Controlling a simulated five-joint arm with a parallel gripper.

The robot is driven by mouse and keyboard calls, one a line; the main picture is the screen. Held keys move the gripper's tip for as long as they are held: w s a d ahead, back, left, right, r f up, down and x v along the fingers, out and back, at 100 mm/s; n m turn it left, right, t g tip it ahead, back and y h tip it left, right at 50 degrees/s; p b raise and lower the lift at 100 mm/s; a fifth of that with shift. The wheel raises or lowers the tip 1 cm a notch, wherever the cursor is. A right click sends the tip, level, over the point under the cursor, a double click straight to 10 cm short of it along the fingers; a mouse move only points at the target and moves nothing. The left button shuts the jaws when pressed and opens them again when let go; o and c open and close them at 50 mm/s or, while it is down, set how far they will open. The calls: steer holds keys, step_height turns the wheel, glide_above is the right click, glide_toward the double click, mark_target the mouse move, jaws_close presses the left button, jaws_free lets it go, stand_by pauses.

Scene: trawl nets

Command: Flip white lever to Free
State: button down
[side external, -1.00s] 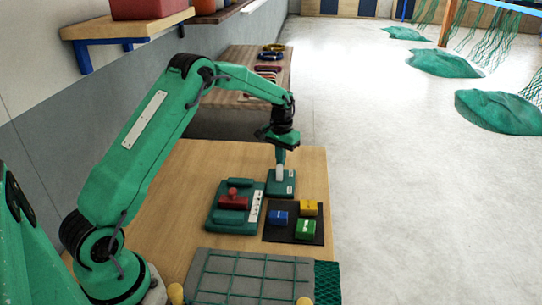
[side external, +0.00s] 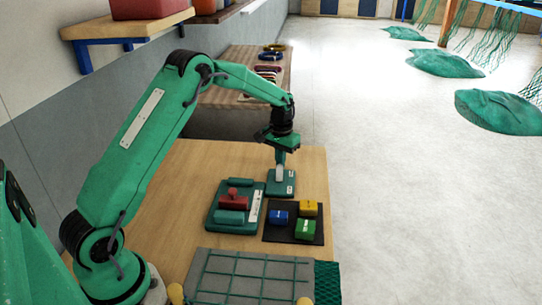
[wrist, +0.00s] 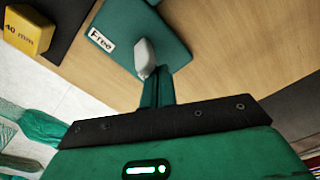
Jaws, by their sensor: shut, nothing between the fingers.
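The white lever (wrist: 145,57) stands on a small green box (wrist: 165,33) that carries a white "Free" label (wrist: 101,41). In the wrist view the lever is to the right of that label, and its lower end is right at my fingertips. I cannot tell which setting it is in. In the side external view the white lever (side external: 279,172) shows directly below my gripper (side external: 281,156), on the green box (side external: 281,189). My gripper (wrist: 154,84) is shut and holds nothing. It is very close to the lever; I cannot tell whether they touch.
Left of the box is a larger green panel (side external: 213,219) with a red part (side external: 233,197). In front, a black mat (side external: 273,236) holds blue (side external: 279,217), yellow (side external: 309,208) and green (side external: 306,229) blocks. A grey board with green netting (side external: 250,275) lies nearer. Wooden tabletop (side external: 180,190) is clear at left.

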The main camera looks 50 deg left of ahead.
steer(key=shift+s+d, duration=0.65)
steer(key=shift+s, duration=0.05)
stand_by(0.4)
step_height(320, 180, up, 7)
steer(key=w+a, duration=0.1)
stand_by(1.0)
steer(key=shift+r, duration=0.1)
